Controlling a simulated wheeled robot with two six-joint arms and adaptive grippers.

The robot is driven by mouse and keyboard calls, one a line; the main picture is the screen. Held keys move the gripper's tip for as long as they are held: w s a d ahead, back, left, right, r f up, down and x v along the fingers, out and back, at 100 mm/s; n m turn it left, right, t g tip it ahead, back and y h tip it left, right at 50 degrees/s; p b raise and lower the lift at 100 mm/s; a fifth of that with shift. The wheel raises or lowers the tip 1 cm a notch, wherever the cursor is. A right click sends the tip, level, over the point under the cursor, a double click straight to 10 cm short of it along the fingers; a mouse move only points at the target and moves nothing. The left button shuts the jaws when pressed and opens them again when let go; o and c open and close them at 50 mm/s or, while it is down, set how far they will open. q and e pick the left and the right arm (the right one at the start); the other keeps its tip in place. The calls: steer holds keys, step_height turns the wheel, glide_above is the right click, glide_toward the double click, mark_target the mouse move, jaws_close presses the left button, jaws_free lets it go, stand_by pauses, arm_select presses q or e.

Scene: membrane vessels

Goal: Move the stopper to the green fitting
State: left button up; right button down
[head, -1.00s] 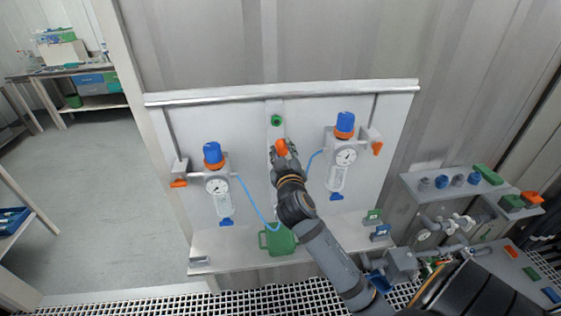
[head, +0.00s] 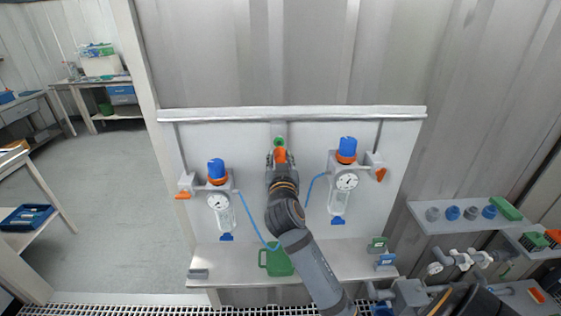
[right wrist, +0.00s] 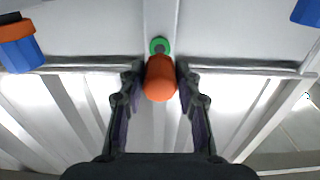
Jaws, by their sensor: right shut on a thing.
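The stopper (head: 280,155) is orange and sits between the fingers of my right gripper (head: 279,161). In the right wrist view, the fingers close on both sides of the stopper (right wrist: 160,78). The green fitting (head: 280,141) is on the white panel, just above the stopper in the head view. In the right wrist view, the green fitting (right wrist: 159,46) shows right beyond the stopper's far end, with a dark centre partly hidden. I cannot tell whether the stopper touches it. My left gripper is not in view.
Two vessels with blue caps and gauges, left (head: 217,200) and right (head: 346,180), flank the arm. A blue hose (head: 250,222) hangs between them. A green can (head: 277,262) stands on the ledge below. A grey shelf (head: 462,225) with several small caps is at right.

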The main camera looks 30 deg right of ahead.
mark_target(279, 148)
steer(key=x, duration=0.3)
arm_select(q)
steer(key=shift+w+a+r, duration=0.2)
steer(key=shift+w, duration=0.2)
arm_select(e)
steer(key=shift+w+d, duration=0.35)
steer(key=shift+w, duration=0.15)
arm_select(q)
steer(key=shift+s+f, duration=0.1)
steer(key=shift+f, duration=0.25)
arm_select(e)
steer(key=shift+f, duration=0.1)
stand_by(1.1)
arm_select(q)
steer(key=shift+b, duration=0.3)
arm_select(e)
steer(key=shift+w+d, duration=0.25)
steer(key=shift+w, duration=0.2)
steer(key=c, duration=0.8)
jaws_free()
steer(key=shift+c, duration=0.2)
steer(key=v, duration=0.7)
steer(key=shift+s+a, duration=0.2)
